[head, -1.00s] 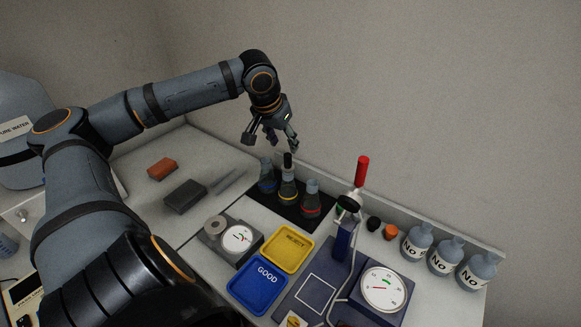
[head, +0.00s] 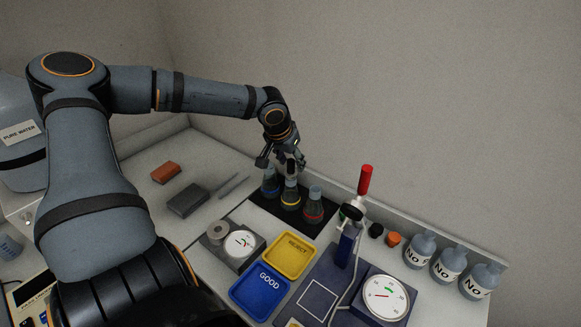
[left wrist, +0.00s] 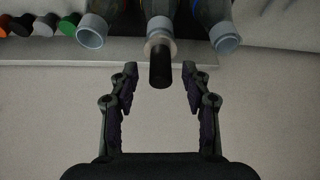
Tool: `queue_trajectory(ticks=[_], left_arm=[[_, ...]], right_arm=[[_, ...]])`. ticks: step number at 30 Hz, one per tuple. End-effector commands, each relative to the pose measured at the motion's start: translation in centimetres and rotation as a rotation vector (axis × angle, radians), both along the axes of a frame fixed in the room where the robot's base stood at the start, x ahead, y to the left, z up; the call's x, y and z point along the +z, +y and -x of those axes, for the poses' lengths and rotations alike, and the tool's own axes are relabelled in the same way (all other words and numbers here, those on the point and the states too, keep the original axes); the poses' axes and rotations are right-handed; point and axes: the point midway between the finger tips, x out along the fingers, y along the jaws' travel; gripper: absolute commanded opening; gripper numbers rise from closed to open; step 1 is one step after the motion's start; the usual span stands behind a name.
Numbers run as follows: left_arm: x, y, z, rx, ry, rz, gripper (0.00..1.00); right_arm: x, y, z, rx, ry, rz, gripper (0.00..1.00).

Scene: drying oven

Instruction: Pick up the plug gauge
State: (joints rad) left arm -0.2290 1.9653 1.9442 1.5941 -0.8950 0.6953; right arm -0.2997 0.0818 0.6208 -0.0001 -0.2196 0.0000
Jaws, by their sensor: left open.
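A black peg (head: 291,167) with a pale collar stands upright in the mouth of the middle flask (head: 290,194), which has a yellow ring. I cannot tell for sure whether this peg is the plug gauge. My left gripper (head: 282,162) is open just above the flasks, at the peg's top. In the left wrist view the black peg (left wrist: 159,70) lies between the open fingertips, with a gap on both sides. A red-handled rod (head: 365,180) stands tilted by the blue post at the right. My right gripper is not in view.
Flasks with a blue ring (head: 270,184) and a red ring (head: 314,207) flank the middle one closely on a black mat. Yellow REJECT (head: 291,274) and blue GOOD (head: 244,293) trays lie in front.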

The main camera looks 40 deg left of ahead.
Motion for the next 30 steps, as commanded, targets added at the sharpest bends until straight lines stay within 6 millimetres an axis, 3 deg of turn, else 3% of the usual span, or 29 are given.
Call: queue_trajectory(ticks=[7,16,27,30], left_arm=[[-3.3,0.4,-1.1,0.0,0.005,-0.005,0.48],[-3.7,0.4,-1.4,-0.001,0.0,0.0,0.48],[-3.7,0.4,-1.4,-0.001,0.0,0.0,0.0],[-3.6,0.4,-1.4,-0.001,0.0,-0.001,0.0]], right_arm=[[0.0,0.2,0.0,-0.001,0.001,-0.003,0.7],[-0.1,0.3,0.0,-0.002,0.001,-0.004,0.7],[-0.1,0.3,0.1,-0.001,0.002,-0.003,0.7],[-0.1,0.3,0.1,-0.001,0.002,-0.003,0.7]])
